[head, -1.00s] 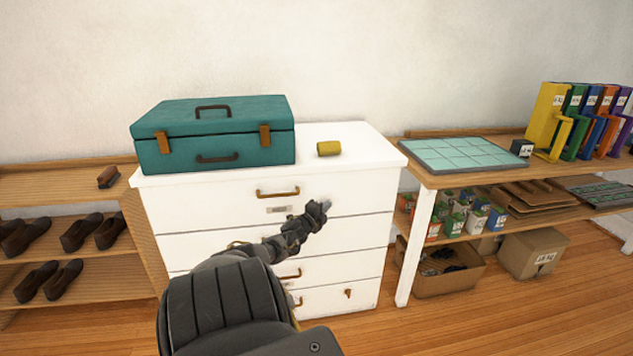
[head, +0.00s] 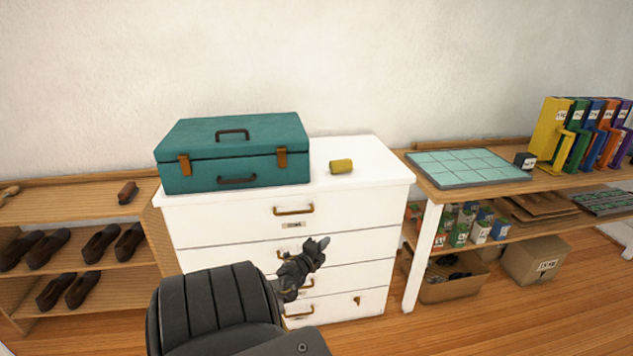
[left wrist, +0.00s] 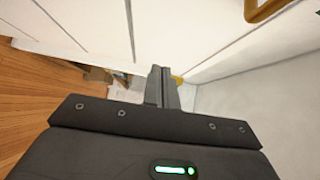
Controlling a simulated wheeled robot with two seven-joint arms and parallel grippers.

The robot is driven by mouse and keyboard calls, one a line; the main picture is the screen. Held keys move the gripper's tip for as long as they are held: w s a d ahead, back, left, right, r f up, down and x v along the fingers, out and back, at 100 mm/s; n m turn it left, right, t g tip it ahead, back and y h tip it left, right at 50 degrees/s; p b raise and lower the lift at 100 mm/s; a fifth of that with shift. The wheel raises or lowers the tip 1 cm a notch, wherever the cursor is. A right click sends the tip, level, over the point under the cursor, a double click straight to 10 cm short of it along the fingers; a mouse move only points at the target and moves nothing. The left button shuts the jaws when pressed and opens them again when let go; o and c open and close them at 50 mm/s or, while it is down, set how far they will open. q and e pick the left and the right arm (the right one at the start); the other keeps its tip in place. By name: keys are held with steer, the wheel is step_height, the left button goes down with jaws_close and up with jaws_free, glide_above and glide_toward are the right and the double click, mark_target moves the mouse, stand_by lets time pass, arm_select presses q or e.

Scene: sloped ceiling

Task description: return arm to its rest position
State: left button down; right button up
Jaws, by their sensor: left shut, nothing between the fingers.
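My left gripper (head: 318,247) is in front of the white chest of drawers (head: 235,220) in the head view. It is shut with nothing held. The left wrist view shows its closed fingers (left wrist: 162,75) close together, with the white drawer fronts beyond them. All of the drawers look shut, and my arm covers part of the lower ones. My right gripper is not in view.
A teal case (head: 235,155) and a yellow cylinder (head: 341,166) rest on the chest. A shoe rack (head: 75,210) stands at left. At right, a wooden table (head: 480,190) holds a tiled mat (head: 470,167) and several colored binders (head: 585,125).

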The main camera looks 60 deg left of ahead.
arm_select(q)
steer(key=shift+w+d+r, duration=0.1)
steer(key=shift+d+r, duration=0.2)
steer(key=shift+d, duration=0.3)
steer(key=s+d+f+n+g+h, duration=0.1)
steer(key=s+d+f+n+g, duration=0.3)
steer(key=f, duration=0.5)
steer(key=s+d+f+n+g+h, duration=0.1)
steer(key=s+d+f+g, duration=0.1)
steer(key=s+d+f, duration=0.55)
steer(key=s+d+f+n+g+h, duration=0.1)
steer(key=s+d+f+n+g, duration=0.15)
steer(key=f, duration=0.85)
steer(key=s+d+f+g+h, duration=0.2)
steer(key=s+d+f, duration=0.2)
steer(key=s+d, duration=0.4)
steer(key=s+d+f+n+g+h, duration=0.1)
steer(key=s+d+f, duration=0.4)
steer(key=d, duration=0.9)
steer(key=s+d+f+n+g+h, duration=0.1)
steer(key=s+d+f+g+h, duration=0.1)
steer(key=s+d, duration=0.9)
step_height(320, 180, down, 3)
steer(key=shift+d+r+g+h, duration=0.1)
steer(key=shift+d+g+h, duration=0.35)
steer(key=shift+d, duration=0.1)
